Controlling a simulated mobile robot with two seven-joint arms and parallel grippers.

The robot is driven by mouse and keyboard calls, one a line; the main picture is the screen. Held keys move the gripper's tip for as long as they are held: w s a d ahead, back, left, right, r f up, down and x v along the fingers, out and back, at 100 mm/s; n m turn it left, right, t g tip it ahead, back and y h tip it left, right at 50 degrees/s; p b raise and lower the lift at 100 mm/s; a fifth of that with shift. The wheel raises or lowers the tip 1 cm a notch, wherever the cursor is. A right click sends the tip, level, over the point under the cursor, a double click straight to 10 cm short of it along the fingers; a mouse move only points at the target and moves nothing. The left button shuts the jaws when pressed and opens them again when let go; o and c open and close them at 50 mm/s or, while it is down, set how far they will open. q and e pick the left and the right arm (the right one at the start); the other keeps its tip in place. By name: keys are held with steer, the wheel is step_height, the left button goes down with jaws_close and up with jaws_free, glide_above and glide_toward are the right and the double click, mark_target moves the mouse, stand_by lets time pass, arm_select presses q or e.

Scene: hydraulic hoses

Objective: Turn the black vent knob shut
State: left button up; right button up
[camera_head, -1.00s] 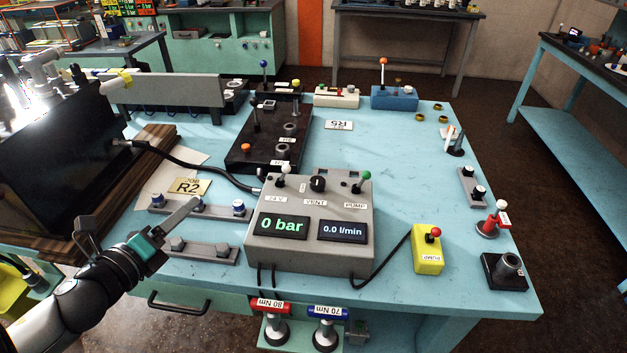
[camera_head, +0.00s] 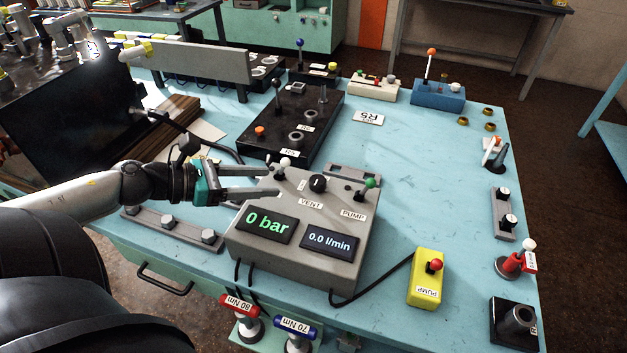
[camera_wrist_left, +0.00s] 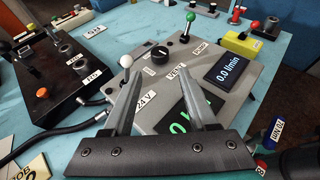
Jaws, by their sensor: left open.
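The black vent knob (camera_head: 317,183) sits on top of the grey control box (camera_head: 290,255), above the label VENT. It also shows in the left wrist view (camera_wrist_left: 160,52), with a pale mark on its top. My left gripper (camera_head: 276,181) is open and empty over the left part of the box, to the left of the knob. In the left wrist view its two fingers (camera_wrist_left: 160,97) point toward the knob, which lies beyond the tips and apart from them. My right gripper is not in view.
A white-tipped lever (camera_head: 285,162) stands close to my left fingertips. A green-tipped lever (camera_head: 369,184) stands right of the knob. The displays read 0 bar and 0.0 l/min. A black valve block (camera_head: 335,110) lies behind.

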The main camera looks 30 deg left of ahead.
mark_target(316, 180)
arm_select(q)
steer(key=b+x, duration=0.3)
steer(key=x, duration=0.4)
steer(key=shift+f, duration=0.1)
steer(key=shift+b+x, duration=0.85)
steer(key=shift+x, duration=0.15)
steer(key=shift+w+d+f, duration=0.1)
steer(key=shift+w+d, duration=0.05)
steer(key=shift+w, duration=0.25)
steer(key=shift+w+d+f+b, duration=0.35)
steer(key=shift+w+b, duration=0.1)
steer(key=shift+w, duration=0.1)
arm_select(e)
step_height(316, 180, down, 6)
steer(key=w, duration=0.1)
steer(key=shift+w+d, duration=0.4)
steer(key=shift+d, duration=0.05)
arm_select(q)
jaws_close()
